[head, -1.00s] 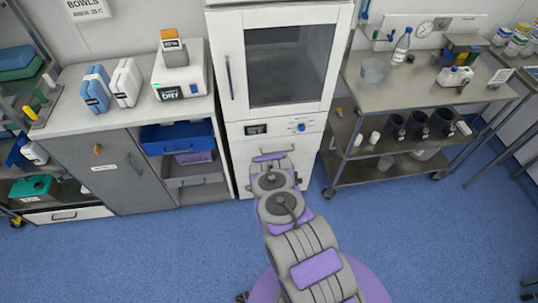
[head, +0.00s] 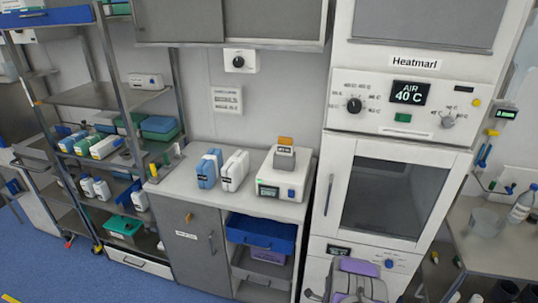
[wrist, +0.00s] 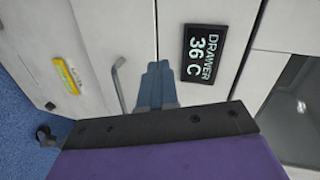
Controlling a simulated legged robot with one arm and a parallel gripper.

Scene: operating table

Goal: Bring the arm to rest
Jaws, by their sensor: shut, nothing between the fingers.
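My gripper (wrist: 155,84) shows in the wrist view as two blue-grey fingers closed together, with nothing between them. Its dark mount and purple wrist fill the bottom of that view. The fingers point towards the white front of the warming cabinet, beside a drawer handle (wrist: 118,85) and a display reading DRAWER 36 C (wrist: 204,54). The gap to the cabinet front cannot be told. In the head view only a grey and purple part of my arm shows at the bottom edge, in front of the cabinet (head: 399,148); the gripper's fingers cannot be made out there.
Left of the cabinet stands a grey counter (head: 240,190) with a boxy device (head: 284,177) and blue drawer (head: 262,232). A shelf rack (head: 95,97) is further left. A steel trolley (head: 490,240) stands right. Blue floor (head: 55,265) is clear at lower left.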

